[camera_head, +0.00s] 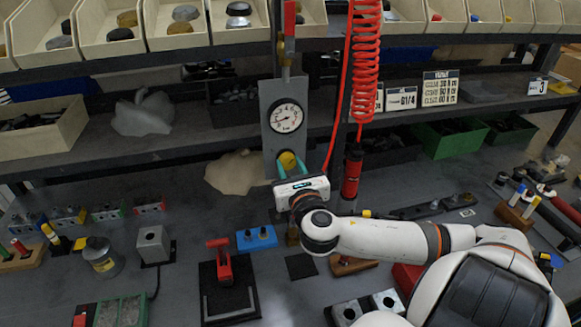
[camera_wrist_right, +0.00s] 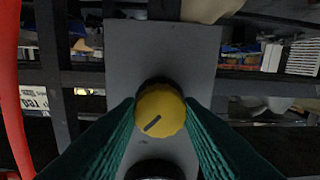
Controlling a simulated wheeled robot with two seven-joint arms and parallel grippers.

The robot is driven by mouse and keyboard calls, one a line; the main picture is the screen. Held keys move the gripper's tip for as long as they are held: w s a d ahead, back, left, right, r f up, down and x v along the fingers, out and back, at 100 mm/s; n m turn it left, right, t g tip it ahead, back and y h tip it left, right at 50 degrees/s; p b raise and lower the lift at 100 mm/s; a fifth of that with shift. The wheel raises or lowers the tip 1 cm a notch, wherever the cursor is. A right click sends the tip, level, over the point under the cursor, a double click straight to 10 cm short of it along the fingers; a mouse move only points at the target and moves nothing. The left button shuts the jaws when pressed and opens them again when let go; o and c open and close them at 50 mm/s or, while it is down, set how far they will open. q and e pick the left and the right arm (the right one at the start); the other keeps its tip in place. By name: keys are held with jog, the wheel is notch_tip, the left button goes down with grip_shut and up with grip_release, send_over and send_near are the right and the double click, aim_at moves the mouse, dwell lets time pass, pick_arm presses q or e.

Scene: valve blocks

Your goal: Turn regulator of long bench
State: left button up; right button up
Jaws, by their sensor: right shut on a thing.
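The regulator is a yellow round knob (camera_head: 287,160) on a grey upright panel (camera_head: 270,110), below a round white gauge (camera_head: 286,116). In the right wrist view the knob (camera_wrist_right: 160,110) fills the middle and carries a dark pointer line slanting from lower left to upper right. My right gripper (camera_head: 285,168) reaches the knob from the front. Its two green fingers also show in the right wrist view (camera_wrist_right: 160,122), one on each side of the knob and shut on it. Part of the gauge shows at the bottom edge there. My left gripper is in neither view.
A red coiled hose (camera_head: 367,60) hangs just right of the panel, with a red handpiece (camera_head: 352,175) at its lower end. A red toggle clamp (camera_head: 220,262) and a blue block (camera_head: 257,238) stand on the bench (camera_head: 185,215). Bins (camera_head: 110,30) line the upper shelf.

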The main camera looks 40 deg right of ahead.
jog(key=m, duration=0.6)
jog(key=shift+m+p, duration=0.3)
jog(key=shift+p, duration=0.05)
jog(key=m, duration=0.4)
jog(key=shift+m, duration=0.4)
jog(key=m, duration=0.3)
jog(key=shift+m, duration=0.3)
jog(key=m, duration=0.6)
jog(key=shift+p, duration=0.3)
jog(key=m+p, duration=0.1)
jog(key=m, duration=0.5)
jog(key=shift+h, duration=0.3)
jog(key=shift+f, duration=0.1)
